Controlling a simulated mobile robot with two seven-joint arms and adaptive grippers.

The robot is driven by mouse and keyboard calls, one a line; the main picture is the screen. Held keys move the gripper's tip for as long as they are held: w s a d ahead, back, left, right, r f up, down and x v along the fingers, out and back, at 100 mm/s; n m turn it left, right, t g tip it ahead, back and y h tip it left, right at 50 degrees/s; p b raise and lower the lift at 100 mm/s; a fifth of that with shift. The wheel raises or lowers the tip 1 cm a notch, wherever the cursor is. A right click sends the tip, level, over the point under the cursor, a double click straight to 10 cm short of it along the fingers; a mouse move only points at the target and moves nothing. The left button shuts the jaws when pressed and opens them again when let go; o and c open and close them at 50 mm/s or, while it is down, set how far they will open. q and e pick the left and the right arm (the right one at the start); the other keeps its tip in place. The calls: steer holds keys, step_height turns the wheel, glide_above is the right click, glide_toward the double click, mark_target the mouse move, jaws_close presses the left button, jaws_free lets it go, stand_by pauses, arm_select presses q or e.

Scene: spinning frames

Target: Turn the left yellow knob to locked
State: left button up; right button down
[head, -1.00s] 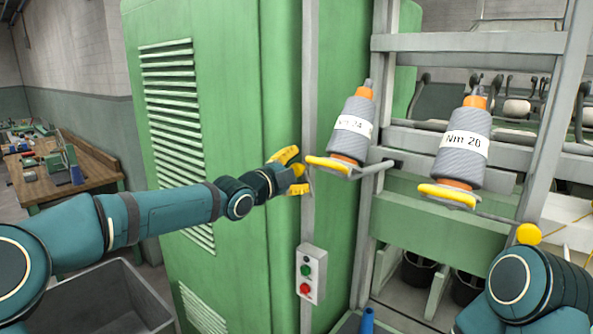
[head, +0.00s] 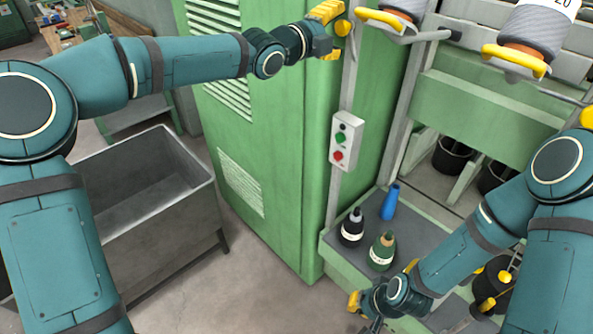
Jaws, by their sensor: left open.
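The left yellow knob (head: 342,27) is a small round ball at the post beside the green cabinet, near the top of the head view. My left gripper (head: 331,35) is open, with one yellow finger above and one below, its tips close to the knob's left side. I cannot tell whether they touch it. A second yellow knob (head: 587,117) shows at the right edge, partly hidden by my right arm. My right gripper (head: 374,300) is low in the view, above the floor near the bottles; its jaw opening is unclear.
A push-button box (head: 346,141) hangs on the post below the left knob. Yellow-rimmed spindle holders (head: 381,20) and (head: 514,58) stick out to the right. A grey bin (head: 150,225) stands left.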

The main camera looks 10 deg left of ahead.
arm_select(q)
steer(key=v, duration=1.2)
step_height(320, 180, down, 32)
steer(key=s+d+n+g+y+b, duration=0.1)
steer(key=s+n+g+y+b, duration=0.1)
steer(key=n, duration=1.2)
steer(key=shift+s+g+y+b, duration=0.25)
steer(key=shift+g+y+b, duration=0.45)
steer(key=shift+g+b, duration=0.35)
arm_select(e)
step_height(320, 180, down, 4)
steer(key=shift+s+f, duration=0.1)
steer(key=shift+f, duration=0.15)
